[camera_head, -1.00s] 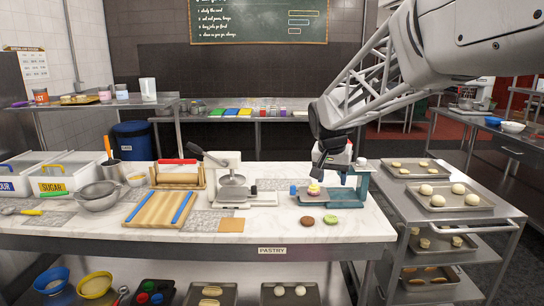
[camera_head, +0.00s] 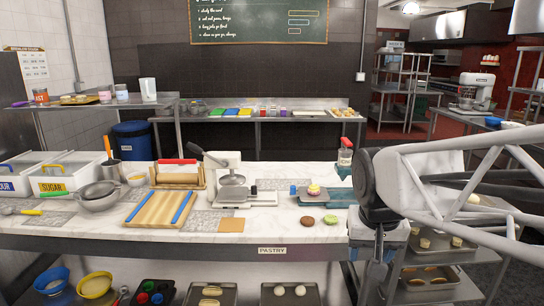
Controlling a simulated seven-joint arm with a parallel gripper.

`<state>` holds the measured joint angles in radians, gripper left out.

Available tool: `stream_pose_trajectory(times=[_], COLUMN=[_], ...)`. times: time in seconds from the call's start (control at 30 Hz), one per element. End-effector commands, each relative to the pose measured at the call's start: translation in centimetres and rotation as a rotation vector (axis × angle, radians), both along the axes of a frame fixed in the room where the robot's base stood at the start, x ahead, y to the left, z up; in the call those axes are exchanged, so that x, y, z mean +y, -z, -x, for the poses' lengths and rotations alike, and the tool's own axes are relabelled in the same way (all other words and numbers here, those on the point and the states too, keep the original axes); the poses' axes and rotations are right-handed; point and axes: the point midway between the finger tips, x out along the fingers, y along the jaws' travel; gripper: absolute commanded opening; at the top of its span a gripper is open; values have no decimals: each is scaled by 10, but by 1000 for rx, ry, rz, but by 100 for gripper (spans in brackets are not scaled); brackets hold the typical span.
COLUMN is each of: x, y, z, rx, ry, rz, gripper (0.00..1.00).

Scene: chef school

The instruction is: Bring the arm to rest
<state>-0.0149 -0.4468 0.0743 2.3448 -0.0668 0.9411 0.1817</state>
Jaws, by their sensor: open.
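My gripper (camera_head: 376,268) hangs pointing down in front of the right end of the pastry counter (camera_head: 318,252), beside the rolling rack. It is open, and nothing shows between its fingers, though they are small and dark here. My arm reaches in from the right edge and covers much of the rack. A blue press-like stand (camera_head: 331,198) on the counter holds a small yellow and pink pastry (camera_head: 314,189). My gripper is apart from it, to the right and nearer the camera.
A brown disc (camera_head: 307,220) and a green disc (camera_head: 331,219) lie before the stand. A white press (camera_head: 232,175) and a wooden board (camera_head: 158,208) stand to the left. The rack's trays (camera_head: 428,285) are close to my gripper on the right.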

Motion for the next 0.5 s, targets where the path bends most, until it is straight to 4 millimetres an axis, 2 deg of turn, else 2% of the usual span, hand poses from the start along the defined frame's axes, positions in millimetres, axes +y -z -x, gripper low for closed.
stream_pose_trajectory(times=[0.1,0.3,0.5], x=[-1,-1,-1], y=[11,31,46], z=[32,78,107], rx=[-1,0,0], ry=[-29,-74,-105], rz=[-3,-9,-13], gripper=[54,54,54])
